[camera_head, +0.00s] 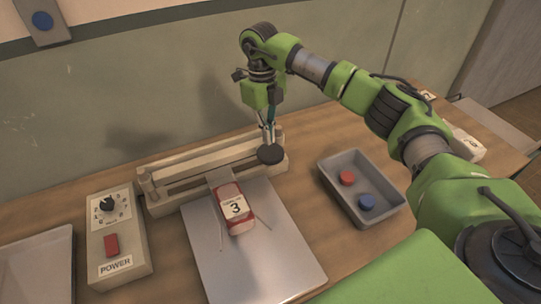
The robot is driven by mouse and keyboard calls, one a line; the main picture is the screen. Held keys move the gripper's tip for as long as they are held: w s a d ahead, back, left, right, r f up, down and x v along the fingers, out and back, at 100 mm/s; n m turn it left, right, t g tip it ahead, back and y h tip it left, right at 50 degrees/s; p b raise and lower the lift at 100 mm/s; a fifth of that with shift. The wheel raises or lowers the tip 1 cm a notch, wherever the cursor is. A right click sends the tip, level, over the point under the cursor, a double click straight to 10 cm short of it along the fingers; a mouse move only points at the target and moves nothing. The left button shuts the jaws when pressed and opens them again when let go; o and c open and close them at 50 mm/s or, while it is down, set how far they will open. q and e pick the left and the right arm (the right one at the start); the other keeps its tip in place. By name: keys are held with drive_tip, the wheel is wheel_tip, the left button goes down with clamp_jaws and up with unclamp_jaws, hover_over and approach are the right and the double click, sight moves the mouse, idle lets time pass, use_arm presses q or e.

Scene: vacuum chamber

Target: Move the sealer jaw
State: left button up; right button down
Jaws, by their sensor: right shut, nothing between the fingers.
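The vacuum sealer's long beige jaw bar (205,158) lies across the back of a grey metal plate (275,262). A round dark knob (270,154) sits at its right end. My right gripper (268,140) is shut and points down just behind the knob; whether it touches the knob cannot be told. A red and white pouch labelled 3 (234,207) lies on the plate with its grey end at the jaw. My left gripper is not in view.
A control box (117,240) with a dial and a red power switch stands left of the plate. A grey tray (341,190) with a red and a blue disc is to the right. Another tray (38,268) is at the far left. A wall rises behind the table.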

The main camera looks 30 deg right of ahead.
wheel_tip(320, 180, down, 2)
drive_tip(key=shift+f+b, duration=0.1)
drive_tip(key=shift+b, duration=0.3)
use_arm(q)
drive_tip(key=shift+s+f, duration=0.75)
use_arm(e)
drive_tip(key=shift+s, duration=0.1)
